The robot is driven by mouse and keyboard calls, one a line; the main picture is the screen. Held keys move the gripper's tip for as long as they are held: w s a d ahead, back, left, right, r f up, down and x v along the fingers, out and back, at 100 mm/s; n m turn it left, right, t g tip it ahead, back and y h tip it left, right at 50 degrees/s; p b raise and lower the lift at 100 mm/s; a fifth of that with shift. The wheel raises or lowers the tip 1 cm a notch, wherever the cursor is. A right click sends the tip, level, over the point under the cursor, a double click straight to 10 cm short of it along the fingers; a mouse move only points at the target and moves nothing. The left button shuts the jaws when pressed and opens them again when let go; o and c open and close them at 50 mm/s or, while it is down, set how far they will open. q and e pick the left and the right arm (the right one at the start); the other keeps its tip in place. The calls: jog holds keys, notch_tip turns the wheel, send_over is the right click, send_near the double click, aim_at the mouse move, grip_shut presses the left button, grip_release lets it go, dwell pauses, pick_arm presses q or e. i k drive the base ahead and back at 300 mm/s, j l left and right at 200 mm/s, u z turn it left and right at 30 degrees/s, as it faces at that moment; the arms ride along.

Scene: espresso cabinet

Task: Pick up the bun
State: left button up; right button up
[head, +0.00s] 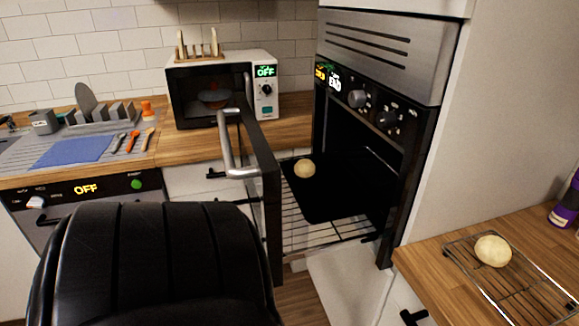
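One pale round bun (305,168) sits on a black baking tray (335,200), near its left front part, in the open oven. A second pale bun (493,251) rests on a wire cooling rack (540,292) on the wooden counter at the lower right. Neither of my grippers shows in the head view. A large black ribbed shape covers the lower left of the view and hides what lies behind it.
The oven door (268,200) stands open on the left, its metal handle (228,150) jutting out. A wire shelf (325,232) lies under the tray. A microwave (222,88) and a dish rack (98,118) stand on the back counter (190,147).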

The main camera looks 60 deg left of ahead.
aim_at(305, 168)
jog(key=u, duration=0.4)
jog(key=i+u, duration=0.15)
jog(key=u, duration=0.65)
jog(key=i+u, duration=0.1)
jog(key=u, duration=0.25)
